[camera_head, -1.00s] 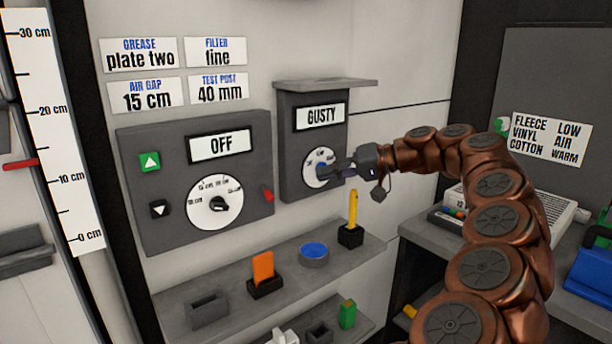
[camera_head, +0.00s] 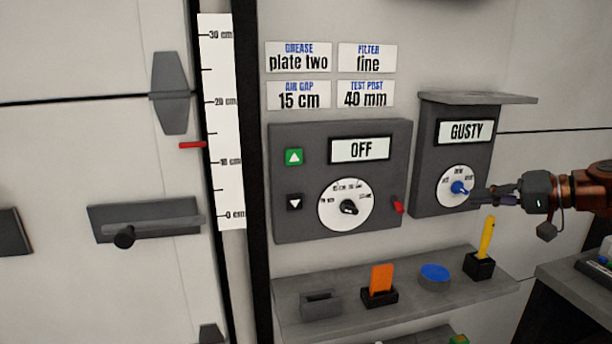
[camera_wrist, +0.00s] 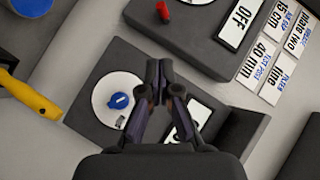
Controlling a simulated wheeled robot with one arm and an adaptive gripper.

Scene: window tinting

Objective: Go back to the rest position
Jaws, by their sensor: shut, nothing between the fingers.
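My gripper (camera_head: 484,196) is shut and empty in front of the right wall box (camera_head: 424,160), whose display reads GUSTY (camera_head: 466,132). The box's white dial with a blue knob (camera_head: 460,187) is just left of my fingertips in the head view. In the wrist view my closed fingertips (camera_wrist: 159,70) point toward the box, and the blue knob (camera_wrist: 119,101) shows to their left, apart from them. My arm comes in from the right edge of the head view.
A larger box (camera_head: 290,225) with an OFF display, dial and red lever (camera_head: 398,205) is to the left. Below, a shelf (camera_head: 345,318) holds an orange card (camera_head: 381,278), a blue-topped round piece (camera_head: 435,274) and a yellow tool (camera_head: 487,237). A scale (camera_head: 222,120) is further left.

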